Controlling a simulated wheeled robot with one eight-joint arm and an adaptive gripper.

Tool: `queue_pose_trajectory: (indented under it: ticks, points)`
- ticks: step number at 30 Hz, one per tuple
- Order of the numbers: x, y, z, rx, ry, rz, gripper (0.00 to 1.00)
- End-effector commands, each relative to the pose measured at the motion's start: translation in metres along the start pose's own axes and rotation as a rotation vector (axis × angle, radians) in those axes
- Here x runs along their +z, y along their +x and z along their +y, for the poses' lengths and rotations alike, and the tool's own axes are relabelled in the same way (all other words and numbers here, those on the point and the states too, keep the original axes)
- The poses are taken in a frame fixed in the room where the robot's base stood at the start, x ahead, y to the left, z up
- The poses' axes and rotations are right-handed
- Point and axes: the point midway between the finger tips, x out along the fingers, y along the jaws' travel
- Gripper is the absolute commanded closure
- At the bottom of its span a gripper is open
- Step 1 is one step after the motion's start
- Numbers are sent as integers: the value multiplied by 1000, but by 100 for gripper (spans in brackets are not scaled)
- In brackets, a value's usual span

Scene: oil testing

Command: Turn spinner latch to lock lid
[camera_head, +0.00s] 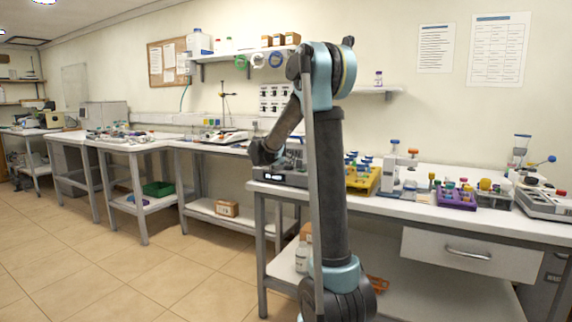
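My arm rises in front of the bench and bends down at the left, with its dark end over the bench's left end. The fingers of my gripper cannot be made out there. Just below and behind that end, a low grey device (284,177) with small lit displays on its dark front stands on the bench. My arm hides part of it. It may be the spinner, but I cannot tell for sure. No lid or latch can be made out on it at this size.
The white bench (400,206) also holds a yellow rack (362,181), a purple rack (457,198) and a grey device (545,202) at the far right. Another bench (128,146) stands at the left. The tiled floor (150,270) at the left is clear.

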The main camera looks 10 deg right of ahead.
Motion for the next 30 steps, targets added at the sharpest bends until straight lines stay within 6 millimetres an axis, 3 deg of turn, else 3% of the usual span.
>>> queue_pose_trajectory:
  ticks: [4,5,6,19,30]
  points:
    - [1,0,-2,-4,1,-1,82]
    - [1,0,-2,-4,1,-2,52]
    - [1,0,-2,-4,1,-2,50]
    - [0,-8,-1,-4,0,-1,50]
    - [1,-73,-2,-6,-2,-2,50]
